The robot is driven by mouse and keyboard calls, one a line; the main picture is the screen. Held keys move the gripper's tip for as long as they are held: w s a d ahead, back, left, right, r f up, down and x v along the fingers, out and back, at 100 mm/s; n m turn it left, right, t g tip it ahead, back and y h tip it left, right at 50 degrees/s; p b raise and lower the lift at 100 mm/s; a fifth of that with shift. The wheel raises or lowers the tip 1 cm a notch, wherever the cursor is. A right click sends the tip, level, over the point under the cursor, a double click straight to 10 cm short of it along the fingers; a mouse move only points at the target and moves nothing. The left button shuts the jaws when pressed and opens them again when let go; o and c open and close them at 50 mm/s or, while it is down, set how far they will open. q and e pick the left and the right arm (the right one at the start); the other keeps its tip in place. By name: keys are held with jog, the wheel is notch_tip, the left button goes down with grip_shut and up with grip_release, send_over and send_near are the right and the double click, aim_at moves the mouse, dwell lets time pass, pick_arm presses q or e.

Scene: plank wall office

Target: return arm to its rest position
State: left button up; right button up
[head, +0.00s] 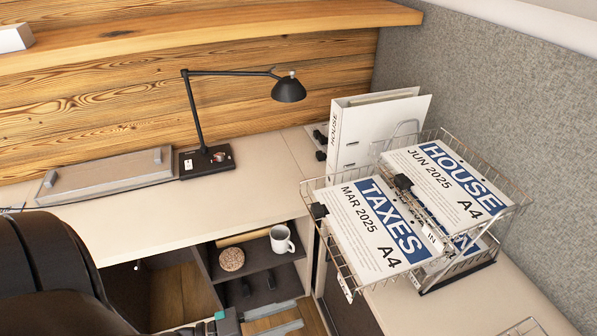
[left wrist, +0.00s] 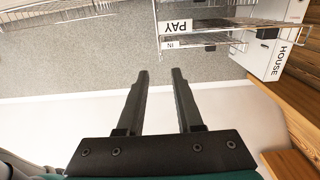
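My left gripper (head: 299,314) shows at the bottom edge of the head view, in front of the open cabinet below the desk, with its fingers pointing right. In the left wrist view its two dark fingers (left wrist: 161,72) stand apart with nothing between them, so it is open and empty. It touches nothing that I can see. My right gripper is not in either view.
A wire tray (head: 345,262) holding TAXES and HOUSE papers stands on the right desk (head: 525,290) beside a white binder (head: 375,132). A black lamp (head: 289,90) stands at the back. The cabinet holds a white mug (head: 281,240). A black chair (head: 45,265) fills the lower left.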

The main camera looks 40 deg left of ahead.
pick_arm(q)
jog(key=s+a+f+n+g+y+b, duration=0.1)
jog(key=s+a+f+n+g+y, duration=0.2)
jog(key=f, duration=0.9)
jog(key=a+f+g+y+b, duration=0.1)
jog(key=a+f+g+y, duration=0.15)
jog(key=f+y, duration=0.65)
jog(key=s+d+f+n+g, duration=0.1)
jog(key=s+f+g, duration=0.3)
jog(key=s+f, duration=0.4)
jog(key=s+d+f+g+h, duration=0.1)
jog(key=s+d+f+g, duration=0.3)
jog(key=s+f, duration=0.4)
jog(key=shift+s+d+n+b, duration=0.2)
jog(key=shift+s+n+b, duration=0.2)
jog(key=shift+s, duration=0.05)
